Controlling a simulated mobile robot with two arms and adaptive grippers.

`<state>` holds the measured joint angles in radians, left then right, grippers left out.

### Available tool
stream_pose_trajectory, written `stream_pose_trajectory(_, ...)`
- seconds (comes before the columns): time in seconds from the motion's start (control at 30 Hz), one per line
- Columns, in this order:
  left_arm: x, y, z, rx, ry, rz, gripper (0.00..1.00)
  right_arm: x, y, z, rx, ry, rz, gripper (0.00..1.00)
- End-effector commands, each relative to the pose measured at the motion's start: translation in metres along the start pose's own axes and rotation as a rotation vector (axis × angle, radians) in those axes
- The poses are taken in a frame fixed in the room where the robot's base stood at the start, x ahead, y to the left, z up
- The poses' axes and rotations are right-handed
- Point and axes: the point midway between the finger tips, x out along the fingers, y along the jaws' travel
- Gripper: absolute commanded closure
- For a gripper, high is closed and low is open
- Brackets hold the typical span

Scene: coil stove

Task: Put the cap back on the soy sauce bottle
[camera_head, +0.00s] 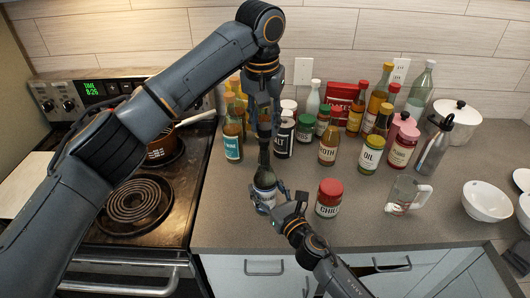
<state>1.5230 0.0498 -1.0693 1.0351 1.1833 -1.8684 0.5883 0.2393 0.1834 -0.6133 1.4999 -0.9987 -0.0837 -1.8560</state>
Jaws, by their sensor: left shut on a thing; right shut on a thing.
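The soy sauce bottle (264,181) is a dark bottle with a pale label, upright near the front of the grey counter. My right gripper (268,197) comes from the lower right and is shut on the bottle's lower body. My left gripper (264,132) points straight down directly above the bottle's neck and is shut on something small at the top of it. This is likely the cap, but the fingers hide it. I cannot tell whether the cap touches the bottle's mouth or is seated on it.
A red-lidded chili jar (329,198) stands close to the right of my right gripper. Several bottles and jars, including an oil jar (371,155), crowd the back. A glass mug (404,194) and white bowl (487,201) are farther right. The coil stove (139,200) is left.

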Motion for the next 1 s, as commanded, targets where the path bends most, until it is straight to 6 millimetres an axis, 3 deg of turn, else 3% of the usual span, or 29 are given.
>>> stream_pose_trajectory(0.2,0.025,-0.001,0.003,-0.001,-0.001,0.001,0.8,0.0,0.0,0.0,0.0,0.0,-0.001,0.97)
stream_pose_trajectory(0.73,0.026,-0.001,0.003,-0.001,0.0,0.0,0.8,0.0,0.0,0.0,0.0,0.001,-0.001,0.97)
stream_pose_trajectory(1.0,0.04,0.0,0.005,0.002,-0.002,0.001,0.8,0.0,0.0,0.0,0.0,0.001,-0.001,0.97)
